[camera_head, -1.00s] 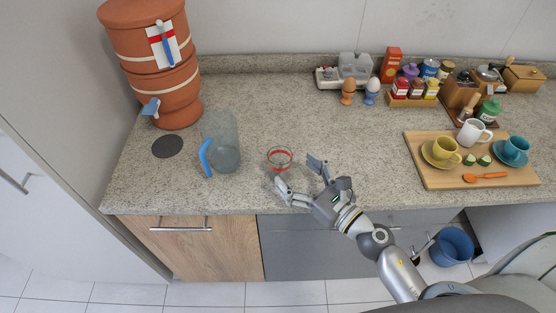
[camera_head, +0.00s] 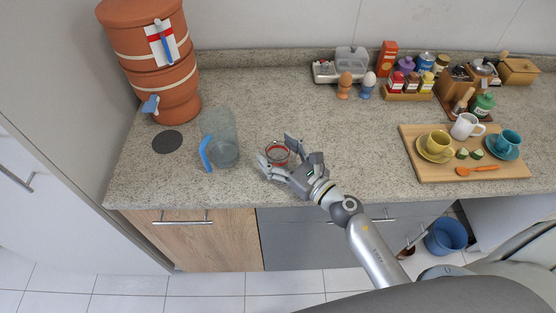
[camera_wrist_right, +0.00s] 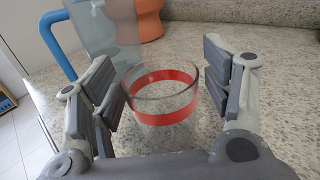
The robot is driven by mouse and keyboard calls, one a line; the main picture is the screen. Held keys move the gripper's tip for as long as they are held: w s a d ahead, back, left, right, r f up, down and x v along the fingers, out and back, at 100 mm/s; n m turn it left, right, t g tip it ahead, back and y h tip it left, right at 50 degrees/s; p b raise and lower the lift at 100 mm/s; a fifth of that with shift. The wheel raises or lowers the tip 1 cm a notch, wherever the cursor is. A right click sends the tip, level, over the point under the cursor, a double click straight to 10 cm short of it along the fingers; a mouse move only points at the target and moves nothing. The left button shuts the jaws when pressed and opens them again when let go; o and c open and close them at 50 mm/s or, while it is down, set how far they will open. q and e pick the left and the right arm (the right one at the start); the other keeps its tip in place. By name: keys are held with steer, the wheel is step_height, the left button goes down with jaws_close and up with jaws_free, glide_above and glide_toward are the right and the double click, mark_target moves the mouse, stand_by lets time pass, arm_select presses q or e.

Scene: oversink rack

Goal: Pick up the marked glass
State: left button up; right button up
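The marked glass, a small clear tumbler with a red band (camera_head: 278,158), stands upright on the granite counter. In the right wrist view the glass (camera_wrist_right: 163,117) is centred between the fingers, and its red band faces me. My right gripper (camera_head: 277,155) is open, with one finger on each side of the glass. In the wrist view the right finger of this gripper (camera_wrist_right: 165,88) is clearly apart from the glass. The left finger looks very close to it, and I cannot tell whether they touch. My left gripper is not in view.
A clear pitcher with a blue handle (camera_head: 224,153) stands just left of the glass. A clay water filter (camera_head: 177,98) and a dark round mat (camera_head: 167,142) are farther left. A wooden board (camera_head: 440,174) with cups is at right. The counter between glass and board is clear.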

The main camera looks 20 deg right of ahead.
steer(key=c, duration=0.7)
steer(key=shift+c, duration=0.8)
steer(key=shift+r, duration=0.1)
